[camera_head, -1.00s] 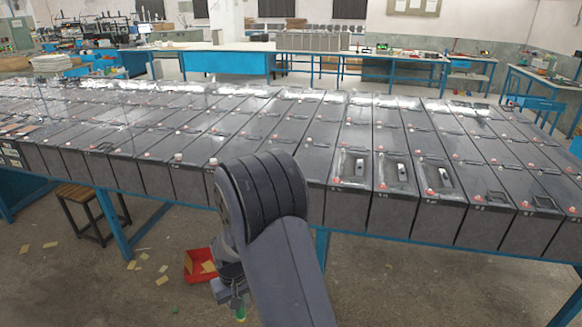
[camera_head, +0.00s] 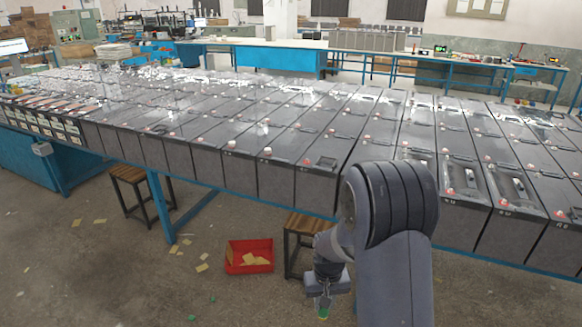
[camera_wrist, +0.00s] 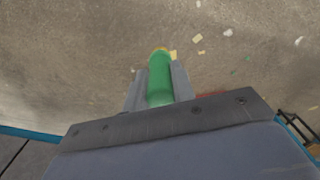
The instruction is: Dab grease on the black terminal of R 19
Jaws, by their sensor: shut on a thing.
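My gripper (camera_head: 323,298) hangs low in front of the battery bench, over the floor. It is shut on a green cylinder with a yellow tip (camera_wrist: 160,80), perhaps the grease applicator. The cylinder points downward, apart from every battery. Rows of dark grey batteries (camera_head: 278,180) stand on the blue-framed bench, with small red or white terminal caps near their front edges. Front labels are too small to read surely, so I cannot tell which battery is R 19. My arm hides part of the front row. No black terminal shows clearly.
A red bin (camera_head: 249,257) with yellowish scraps lies on the floor, left of my gripper. One wooden stool (camera_head: 303,228) stands behind my gripper and another (camera_head: 135,180) further left. Yellow scraps litter the floor. Open floor lies at the front left.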

